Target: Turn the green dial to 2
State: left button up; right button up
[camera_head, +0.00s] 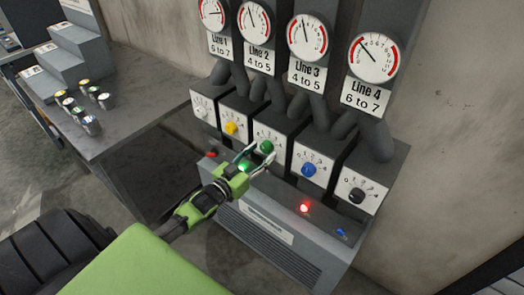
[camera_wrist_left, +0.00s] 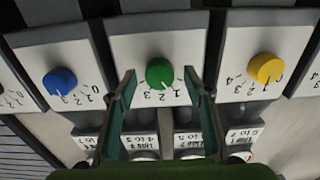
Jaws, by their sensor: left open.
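The green dial (camera_head: 267,147) is on the middle box of a row of several dial boxes. It also shows in the left wrist view (camera_wrist_left: 160,73), where the picture is upside down and its numbers are partly readable. I cannot tell exactly which number it points to. My left gripper (camera_head: 252,157) is open in front of the green dial. In the left wrist view its two fingers (camera_wrist_left: 165,90) stand apart, one on each side of the dial. I cannot tell whether they touch it. My right gripper is not in view.
The yellow dial (camera_head: 232,128) and blue dial (camera_head: 309,170) sit on either side, with a white dial (camera_head: 200,111) and black dial (camera_head: 356,195) at the ends. Gauges with line labels hang above. A lit red lamp (camera_head: 305,207) is below. A table (camera_head: 130,120) with small cans stands left.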

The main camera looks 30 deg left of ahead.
pick_arm(q)
jog(key=shift+w+d, duration=0.1)
jog(key=shift+w, duration=0.4)
jog(key=c, duration=1)
jog(key=shift+c, duration=0.4)
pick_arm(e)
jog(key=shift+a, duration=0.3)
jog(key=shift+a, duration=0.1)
